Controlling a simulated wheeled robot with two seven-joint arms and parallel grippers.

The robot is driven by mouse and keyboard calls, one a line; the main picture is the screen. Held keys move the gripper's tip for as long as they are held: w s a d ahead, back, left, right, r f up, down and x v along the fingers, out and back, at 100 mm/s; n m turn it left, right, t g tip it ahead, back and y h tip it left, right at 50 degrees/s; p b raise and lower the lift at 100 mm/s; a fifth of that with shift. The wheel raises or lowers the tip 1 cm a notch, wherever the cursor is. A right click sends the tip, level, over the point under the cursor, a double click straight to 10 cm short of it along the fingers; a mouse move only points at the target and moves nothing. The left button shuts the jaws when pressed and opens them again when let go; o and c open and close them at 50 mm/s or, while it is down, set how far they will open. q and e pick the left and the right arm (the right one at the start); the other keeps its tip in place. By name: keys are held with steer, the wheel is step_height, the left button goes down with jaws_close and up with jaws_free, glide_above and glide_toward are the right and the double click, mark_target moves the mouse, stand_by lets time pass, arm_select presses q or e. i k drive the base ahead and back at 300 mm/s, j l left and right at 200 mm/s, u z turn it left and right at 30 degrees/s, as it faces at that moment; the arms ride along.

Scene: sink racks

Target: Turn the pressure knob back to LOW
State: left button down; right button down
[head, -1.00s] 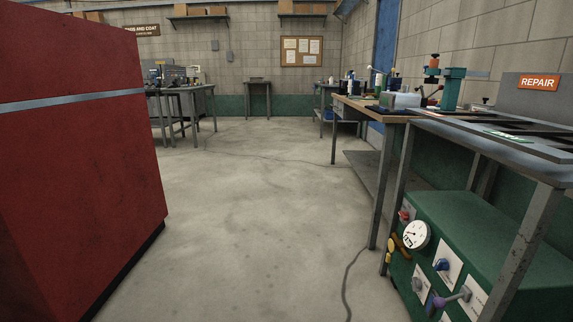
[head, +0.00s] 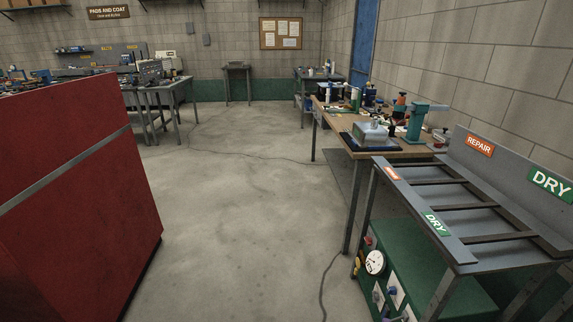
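A green machine box (head: 415,258) stands on the floor under the rack at the lower right. A grey knob (head: 377,296) sits left of the blue one. The lowest controls are cut by the bottom edge. Labels are too small to read, so I cannot tell which knob is the pressure knob or where it points. Neither of my grippers is in view.
A grey rack (head: 455,225) with REPAIR and DRY signs stands above the box. A wooden bench (head: 395,152) with tools adjoins it. A red cabinet (head: 85,200) stands at left. The concrete floor (head: 235,220) between is clear except for a dark cable (head: 326,285).

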mark_target(392, 291)
steer(key=z, duration=1.2)
